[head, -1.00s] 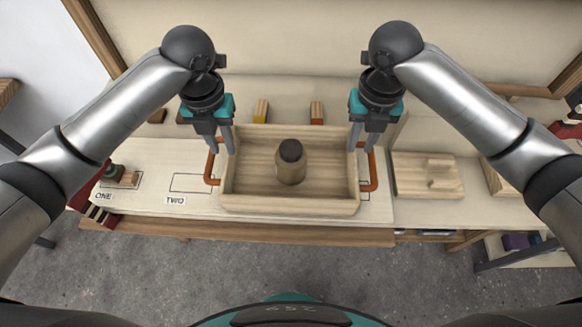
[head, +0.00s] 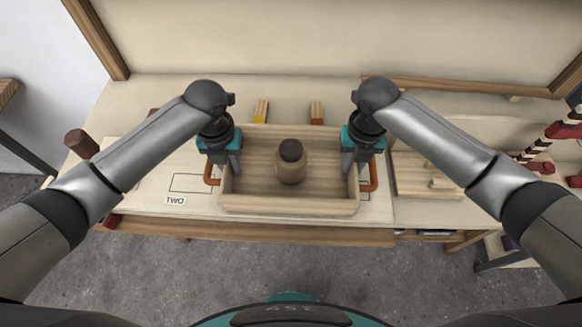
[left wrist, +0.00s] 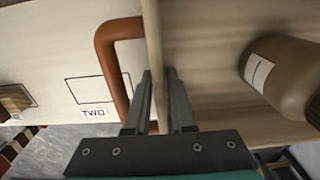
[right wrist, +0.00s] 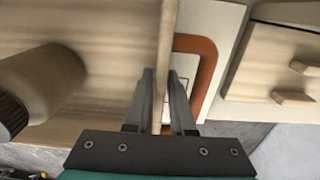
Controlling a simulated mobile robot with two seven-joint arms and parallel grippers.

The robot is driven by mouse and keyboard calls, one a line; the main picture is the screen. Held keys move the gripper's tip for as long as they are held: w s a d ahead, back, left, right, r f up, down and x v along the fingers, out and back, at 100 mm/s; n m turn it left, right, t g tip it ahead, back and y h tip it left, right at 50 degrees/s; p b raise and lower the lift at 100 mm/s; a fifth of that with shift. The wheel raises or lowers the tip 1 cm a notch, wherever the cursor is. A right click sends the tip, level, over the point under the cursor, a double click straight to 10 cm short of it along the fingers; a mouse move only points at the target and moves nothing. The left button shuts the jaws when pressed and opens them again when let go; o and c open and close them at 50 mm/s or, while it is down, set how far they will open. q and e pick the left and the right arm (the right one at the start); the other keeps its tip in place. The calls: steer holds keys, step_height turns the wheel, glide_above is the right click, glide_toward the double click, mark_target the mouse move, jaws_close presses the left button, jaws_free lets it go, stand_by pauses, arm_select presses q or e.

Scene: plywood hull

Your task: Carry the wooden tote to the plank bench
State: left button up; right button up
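The wooden tote (head: 290,205) is a shallow open box with an orange handle at each end, on the worktop in the head view. A brown bottle with a dark cap (head: 290,170) stands inside it. My left gripper (head: 230,168) is at the left end wall; its fingers straddle that wall beside the orange handle (left wrist: 112,65), with a gap showing. My right gripper (head: 354,168) straddles the right end wall beside the other handle (right wrist: 208,70), fingers also apart. I cannot tell which surface is the plank bench.
The worktop (head: 150,203) has an outlined rectangle labelled TWO (head: 175,200). A lidded wooden box (head: 410,175) lies right of the tote. Two small blocks (head: 261,111) (head: 316,113) stand behind it. Grey floor (head: 220,270) is open in front.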

arm_select(q)
jaws_close()
arm_select(e)
jaws_close()
arm_select(q)
steer(key=shift+r, duration=0.1)
arm_select(e)
steer(key=shift+w+r, duration=0.1)
steer(key=shift+r, duration=0.05)
stand_by(0.7)
